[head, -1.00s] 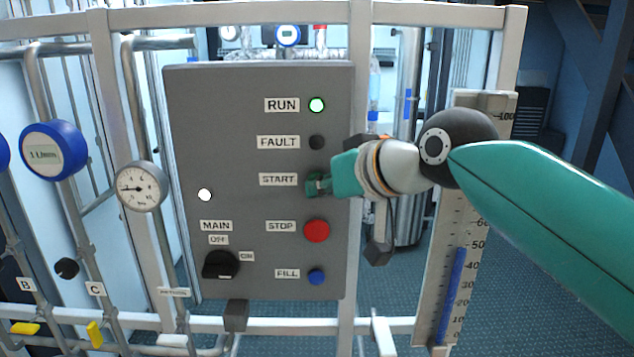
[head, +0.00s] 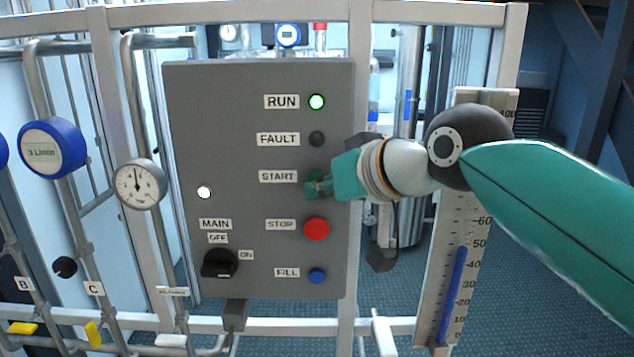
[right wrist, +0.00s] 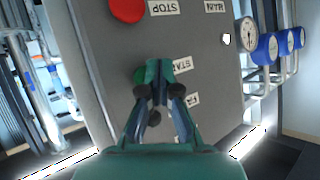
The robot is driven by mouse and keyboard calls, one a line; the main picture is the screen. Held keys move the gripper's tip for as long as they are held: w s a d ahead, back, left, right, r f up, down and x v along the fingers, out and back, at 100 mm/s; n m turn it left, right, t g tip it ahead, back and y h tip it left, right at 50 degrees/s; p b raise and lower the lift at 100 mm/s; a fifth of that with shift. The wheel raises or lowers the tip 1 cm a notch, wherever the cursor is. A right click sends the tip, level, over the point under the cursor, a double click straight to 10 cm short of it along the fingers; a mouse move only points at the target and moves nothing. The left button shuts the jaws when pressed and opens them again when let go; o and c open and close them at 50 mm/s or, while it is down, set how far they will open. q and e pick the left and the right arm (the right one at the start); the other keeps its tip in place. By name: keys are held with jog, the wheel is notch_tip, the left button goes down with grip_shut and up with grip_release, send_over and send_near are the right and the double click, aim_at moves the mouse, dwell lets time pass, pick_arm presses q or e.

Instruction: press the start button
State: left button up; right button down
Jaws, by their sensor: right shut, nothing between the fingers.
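The green start button (head: 317,176) is on the grey panel (head: 190,120), beside the START label (head: 278,177). My right gripper (head: 312,189) is shut and empty, its fingertips in front of the button's lower part and covering some of it. In the right wrist view the button (right wrist: 139,75) shows as a green edge beside the shut fingertips (right wrist: 160,72). I cannot tell whether the tips touch it. The green RUN lamp (head: 317,102) is lit. My left gripper is not in view.
The red STOP button (head: 317,229) is just below, the blue FILL button (head: 317,276) lower still. The FAULT lamp (head: 317,139) above is dark. A black MAIN knob (head: 220,263) is at lower left. A white gauge (head: 140,184) and a blue flow meter (head: 53,149) stand left.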

jog(key=shift+s+b, duration=1.1)
jog(key=shift+s, duration=1.4)
